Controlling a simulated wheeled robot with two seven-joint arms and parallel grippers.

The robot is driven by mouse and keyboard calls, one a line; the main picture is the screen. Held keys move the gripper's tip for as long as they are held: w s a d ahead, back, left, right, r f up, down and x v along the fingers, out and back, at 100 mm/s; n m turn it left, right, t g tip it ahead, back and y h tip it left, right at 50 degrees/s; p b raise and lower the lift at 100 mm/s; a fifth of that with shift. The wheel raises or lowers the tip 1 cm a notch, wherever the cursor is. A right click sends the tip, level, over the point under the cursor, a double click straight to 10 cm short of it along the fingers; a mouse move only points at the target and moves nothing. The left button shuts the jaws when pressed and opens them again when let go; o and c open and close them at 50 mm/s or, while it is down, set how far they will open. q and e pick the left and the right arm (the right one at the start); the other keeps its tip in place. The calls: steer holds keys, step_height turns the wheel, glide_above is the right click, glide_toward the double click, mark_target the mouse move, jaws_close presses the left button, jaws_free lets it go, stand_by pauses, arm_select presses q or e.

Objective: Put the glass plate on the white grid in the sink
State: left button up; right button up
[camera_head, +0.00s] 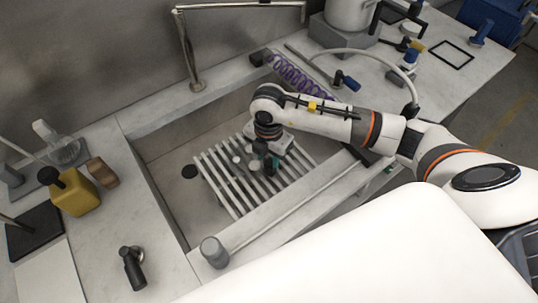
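The white grid (217,181) lies slanted in the sink (160,150), its slats running lengthwise. My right gripper (262,168) reaches in from the right and points down, low over the middle of the grid. Its fingers are small and partly hidden by the wrist, so I cannot tell whether they are open or shut. Small grey rounded shapes (239,161) show beside the fingers; I cannot tell what they belong to. I cannot make out the glass plate clearly. My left gripper is out of view.
A faucet (190,60) stands behind the sink. A purple coil (295,75) lies at the back right edge. A yellow container (75,193) and glass flask (58,146) stand on the left counter. A grey cylinder (214,251) stands at the front rim.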

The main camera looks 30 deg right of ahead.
steer(key=shift+w+a+r+p, duration=0.1)
steer(key=shift+w+r+p, duration=0.05)
steer(key=shift+r+p, duration=0.45)
steer(key=shift+w+a+r+p, duration=0.1)
steer(key=shift+r+p, duration=0.25)
steer(key=shift+r, duration=0.45)
steer(key=shift+r, duration=0.1)
steer(key=o, duration=0.5)
steer(key=shift+o, duration=0.2)
steer(key=shift+r, duration=0.1)
step_height(320, 180, up, 12)
steer(key=b, duration=0.2)
